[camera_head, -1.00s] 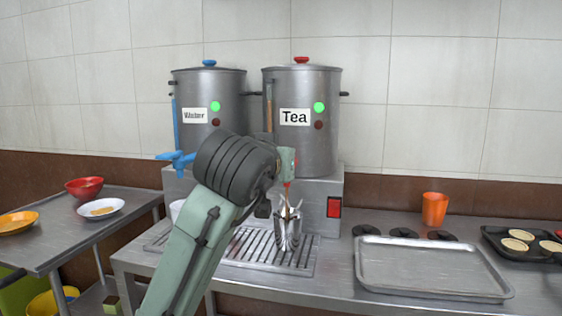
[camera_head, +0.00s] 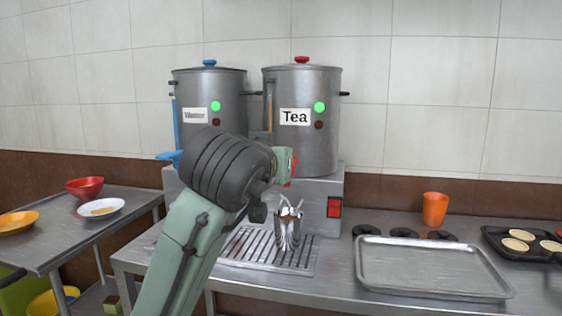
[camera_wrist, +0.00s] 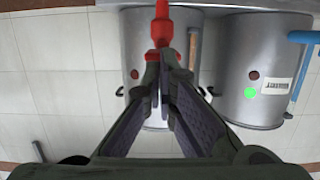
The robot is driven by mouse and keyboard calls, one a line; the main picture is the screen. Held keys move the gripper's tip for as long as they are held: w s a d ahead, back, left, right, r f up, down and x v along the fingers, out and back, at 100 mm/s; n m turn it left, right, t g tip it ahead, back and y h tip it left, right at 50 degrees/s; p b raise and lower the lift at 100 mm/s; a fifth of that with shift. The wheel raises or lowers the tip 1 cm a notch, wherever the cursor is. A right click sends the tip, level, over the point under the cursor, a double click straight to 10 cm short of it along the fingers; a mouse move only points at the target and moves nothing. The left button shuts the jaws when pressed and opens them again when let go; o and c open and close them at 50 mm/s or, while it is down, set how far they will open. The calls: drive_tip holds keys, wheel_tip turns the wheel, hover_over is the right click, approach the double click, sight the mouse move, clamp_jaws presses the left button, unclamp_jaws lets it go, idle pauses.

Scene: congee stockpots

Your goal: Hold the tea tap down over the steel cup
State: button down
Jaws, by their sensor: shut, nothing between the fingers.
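The tea pot (camera_head: 312,150) is a steel stockpot with a red lid knob, a "Tea" label and a lit green light. Its red tap (camera_wrist: 162,28) shows just beyond my fingertips in the wrist view; in the head view my wrist mostly hides it. The steel cup (camera_head: 288,232) stands upright on the slatted drip grate, below the tap area. My gripper (camera_wrist: 166,58) is shut and empty, with its fingertips close to the tap; I cannot tell whether they touch it. In the head view my arm hides the fingers.
The water pot (camera_head: 225,98) with a blue tap (camera_head: 170,157) stands left. A metal tray (camera_head: 430,268), an orange cup (camera_head: 435,208) and a dark baking tin (camera_head: 518,258) lie right. A side table at left holds a red bowl (camera_head: 85,187) and plates.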

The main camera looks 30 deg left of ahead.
drive_tip(key=v, duration=0.9)
drive_tip(key=shift+s, duration=0.1)
idle(0.7)
